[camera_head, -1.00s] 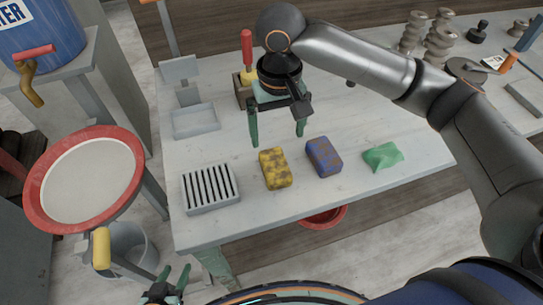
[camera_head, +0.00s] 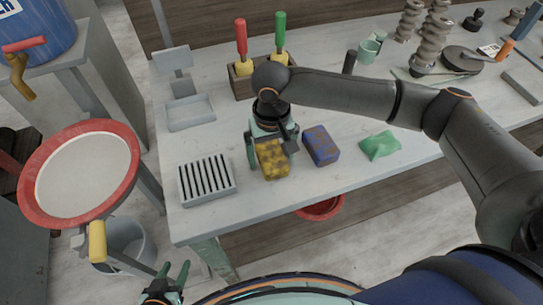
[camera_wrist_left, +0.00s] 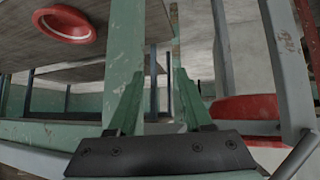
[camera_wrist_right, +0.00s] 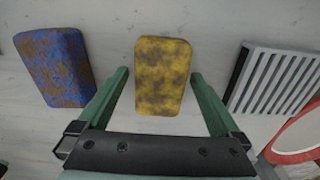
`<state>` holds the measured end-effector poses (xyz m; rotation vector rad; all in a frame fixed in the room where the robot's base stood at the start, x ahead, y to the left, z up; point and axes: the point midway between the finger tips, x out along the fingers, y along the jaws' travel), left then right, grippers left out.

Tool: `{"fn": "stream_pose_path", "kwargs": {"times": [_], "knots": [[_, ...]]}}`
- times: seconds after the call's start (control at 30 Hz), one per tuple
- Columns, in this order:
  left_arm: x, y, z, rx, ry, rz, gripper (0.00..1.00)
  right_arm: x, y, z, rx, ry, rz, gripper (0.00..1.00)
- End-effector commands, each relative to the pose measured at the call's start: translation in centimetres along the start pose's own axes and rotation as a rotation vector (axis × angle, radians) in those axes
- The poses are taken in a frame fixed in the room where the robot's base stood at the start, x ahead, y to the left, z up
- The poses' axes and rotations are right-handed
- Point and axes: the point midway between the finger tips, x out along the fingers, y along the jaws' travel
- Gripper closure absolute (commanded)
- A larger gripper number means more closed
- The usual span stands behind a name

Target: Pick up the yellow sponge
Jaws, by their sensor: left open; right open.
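The yellow sponge (camera_head: 272,161), with dark blotches, lies on the worktable, partly hidden by my right gripper (camera_head: 271,150) in the head view. In the right wrist view the sponge (camera_wrist_right: 162,76) lies just ahead of and between the two green fingers of my open right gripper (camera_wrist_right: 160,88), with a gap on either side. My left gripper (camera_head: 178,272) is low in front of the table, open and empty. Its open fingers also show in the left wrist view (camera_wrist_left: 152,100), with nothing between them.
A blue-brown sponge (camera_head: 320,146) lies right of the yellow one, then a green cloth (camera_head: 381,145). A slatted grey rack (camera_head: 206,178) stands to the left. A wooden holder (camera_head: 243,83) with red- and green-handled tools is behind. A red-rimmed round sieve (camera_head: 128,186) stands left of the table.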

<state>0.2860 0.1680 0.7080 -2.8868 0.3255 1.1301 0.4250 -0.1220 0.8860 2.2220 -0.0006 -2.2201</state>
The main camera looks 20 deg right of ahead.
Motion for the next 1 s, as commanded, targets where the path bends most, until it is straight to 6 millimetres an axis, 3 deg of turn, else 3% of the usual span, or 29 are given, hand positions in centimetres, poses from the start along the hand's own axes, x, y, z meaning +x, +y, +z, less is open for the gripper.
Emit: {"fn": "stream_pose_path", "kwargs": {"times": [0.1, 0.8, 1.0], "knots": [[0.00, 0.00, -0.04, 0.000, 0.001, 0.000, 0.50, -0.03, 0.02, 0.00, 0.000, 0.000, 0.000, 0.01], [-0.01, -0.01, -0.07, 0.000, 0.001, 0.000, 0.50, -0.08, 0.01, 0.00, 0.000, 0.000, 0.000, 0.80], [-0.01, -0.01, -0.07, 0.000, 0.001, 0.000, 0.50, -0.10, 0.00, -0.01, 0.000, 0.000, 0.000, 0.81]]}}
